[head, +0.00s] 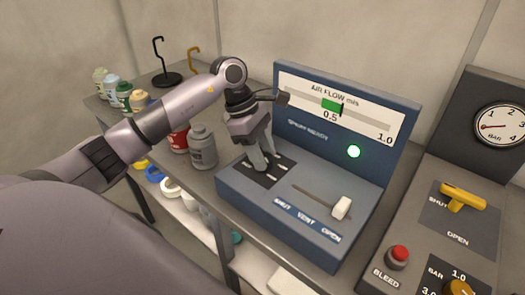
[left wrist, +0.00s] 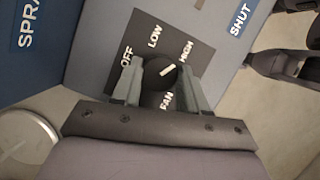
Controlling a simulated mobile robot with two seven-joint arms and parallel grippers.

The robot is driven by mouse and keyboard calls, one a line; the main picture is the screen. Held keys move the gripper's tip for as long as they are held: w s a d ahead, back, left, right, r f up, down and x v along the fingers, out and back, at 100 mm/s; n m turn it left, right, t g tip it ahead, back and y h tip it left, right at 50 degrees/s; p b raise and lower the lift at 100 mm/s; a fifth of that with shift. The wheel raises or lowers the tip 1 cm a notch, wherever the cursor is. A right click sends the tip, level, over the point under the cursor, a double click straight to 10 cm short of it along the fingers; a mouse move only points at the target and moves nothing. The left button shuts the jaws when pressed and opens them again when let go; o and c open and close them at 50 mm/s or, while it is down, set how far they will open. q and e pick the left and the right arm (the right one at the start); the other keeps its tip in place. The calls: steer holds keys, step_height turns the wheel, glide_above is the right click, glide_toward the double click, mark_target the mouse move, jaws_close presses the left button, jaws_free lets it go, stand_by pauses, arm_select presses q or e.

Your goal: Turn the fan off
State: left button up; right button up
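The fan knob (left wrist: 163,76) is a dark round dial on a black plate marked OFF, LOW and HIGH on the blue spray booth panel. Its white pointer slants up and right in the left wrist view, toward HIGH. My left gripper (left wrist: 161,66) has one finger on each side of the knob, very close to it; I cannot tell whether they press on it. In the head view my left gripper (head: 259,163) reaches down over the plate and hides the knob. My right gripper is not seen for certain.
The blue panel (head: 300,145) has a lit green lamp (head: 353,152), an air flow gauge (head: 331,106) with its green marker near 0.5, and a white vent slider (head: 341,208) near OPEN. A grey bottle (head: 203,146) stands close left. A yellow lever (head: 462,197) and red button (head: 398,255) are right.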

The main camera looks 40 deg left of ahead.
arm_select(q)
steer(key=shift+n, duration=0.4)
steer(key=shift+s+n+t+y+b, duration=0.1)
steer(key=shift+n+t+y+b, duration=0.2)
steer(key=shift+n+t+b, duration=0.35)
steer(key=n+t+b, duration=0.1)
steer(key=n, duration=0.3)
steer(key=shift+y+b, duration=0.3)
steer(key=n, duration=0.2)
steer(key=n+t+y+b, duration=0.1)
steer(key=n, duration=0.1)
steer(key=n+y+b, duration=0.1)
steer(key=n, duration=0.1)
steer(key=shift+s+d+n, duration=0.1)
steer(key=shift+d+n, duration=0.15)
steer(key=n+y+b, duration=0.1)
steer(key=n, duration=0.2)
steer(key=n+y+b, duration=0.1)
steer(key=n, duration=0.2)
steer(key=shift+d+y+b, duration=0.15)
steer(key=shift+y+b, duration=0.15)
steer(key=n, duration=0.2)
steer(key=shift+n+y, duration=0.4)
steer(key=shift+d+n+g+y, duration=0.1)
steer(key=shift+n+g+y, duration=0.3)
steer(key=shift+n, duration=0.9)
steer(key=o, duration=1)
